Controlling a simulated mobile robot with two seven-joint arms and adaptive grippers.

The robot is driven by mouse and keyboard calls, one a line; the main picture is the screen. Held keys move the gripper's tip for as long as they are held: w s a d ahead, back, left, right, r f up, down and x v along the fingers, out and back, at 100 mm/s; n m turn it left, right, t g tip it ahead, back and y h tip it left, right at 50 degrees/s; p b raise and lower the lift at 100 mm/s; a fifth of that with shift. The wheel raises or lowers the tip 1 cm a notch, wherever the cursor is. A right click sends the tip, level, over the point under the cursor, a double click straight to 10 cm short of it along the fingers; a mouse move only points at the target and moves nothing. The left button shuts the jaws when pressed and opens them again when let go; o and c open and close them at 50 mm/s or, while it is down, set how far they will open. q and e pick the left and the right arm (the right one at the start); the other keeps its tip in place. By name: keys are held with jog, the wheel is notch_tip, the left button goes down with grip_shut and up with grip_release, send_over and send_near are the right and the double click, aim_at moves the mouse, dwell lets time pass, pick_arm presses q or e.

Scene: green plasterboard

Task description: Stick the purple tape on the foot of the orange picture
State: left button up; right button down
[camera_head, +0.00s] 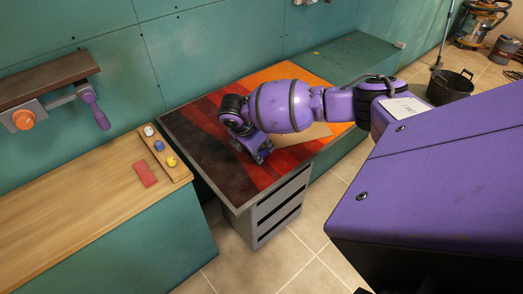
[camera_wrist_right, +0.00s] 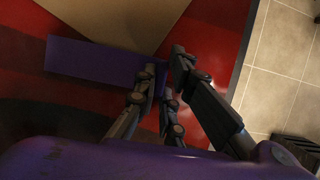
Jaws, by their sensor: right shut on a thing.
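The purple tape (camera_wrist_right: 95,68) is a flat purple strip in the right wrist view. My right gripper (camera_wrist_right: 163,66) is shut on its right end. In the head view this gripper (camera_head: 262,153) is low over the table's striped top, and the tape is hidden there. A plain tan-orange sheet (camera_wrist_right: 125,20), which may be the orange picture, lies just beyond the strip. Part of it shows beside my arm in the head view (camera_head: 316,131). The strip's long edge meets or overlaps the sheet's near edge; I cannot tell whether they touch. My left gripper is not in view.
The grey table (camera_head: 262,217) has a dark, red and orange top. A wooden counter (camera_head: 75,205) at left carries a red block (camera_head: 145,173) and a small tray (camera_head: 168,155) with several knobs. A black bucket (camera_head: 450,88) stands on the tiled floor at right.

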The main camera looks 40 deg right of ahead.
jog(key=c, duration=1.8)
grip_release()
jog(key=shift+o, duration=0.2)
jog(key=shift+r, duration=0.1)
jog(key=v, duration=1.2)
